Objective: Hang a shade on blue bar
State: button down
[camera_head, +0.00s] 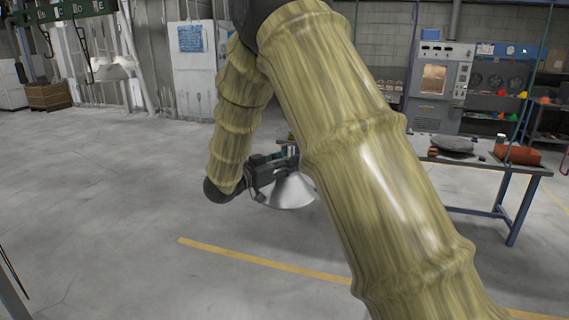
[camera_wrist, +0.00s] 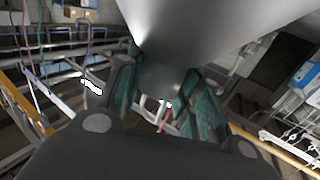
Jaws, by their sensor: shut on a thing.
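My gripper (camera_head: 272,170) is below and left of the large forearm in the head view. It is shut on a silvery cone-shaped shade (camera_head: 292,192), held in the air with its wide end down. In the wrist view the shade (camera_wrist: 205,35) fills the top middle, its narrow end between the teal finger pads of my gripper (camera_wrist: 165,95). I cannot pick out a blue bar for certain in either view. My arm hides much of the middle of the head view.
A green lettered beam (camera_head: 65,11) hangs at the top left, with a pale hood-like shape (camera_head: 112,69) below it. A blue-legged table (camera_head: 515,210) with a dark round item (camera_head: 452,144) and a red item (camera_head: 517,154) stands at right.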

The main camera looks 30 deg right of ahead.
jog(key=shift+w+d+f, duration=0.1)
jog(key=shift+w+d, duration=0.95)
jog(key=shift+d, duration=0.25)
jog(key=shift+w+d+f, duration=0.1)
jog(key=shift+w+d, duration=0.95)
jog(key=shift+d, duration=0.2)
jog(key=shift+w, duration=0.1)
jog(key=shift+w+d+r, duration=0.15)
jog(key=shift+w+d, duration=0.25)
jog(key=shift+w, duration=0.05)
jog(key=shift+w+d, duration=0.6)
jog(key=shift+d, duration=0.15)
jog(key=shift+w+d, duration=0.1)
jog(key=shift+w+d, duration=0.9)
jog(key=shift+d, duration=0.15)
jog(key=shift+f+b, duration=0.45)
jog(key=shift+f, duration=0.95)
dwell(0.3)
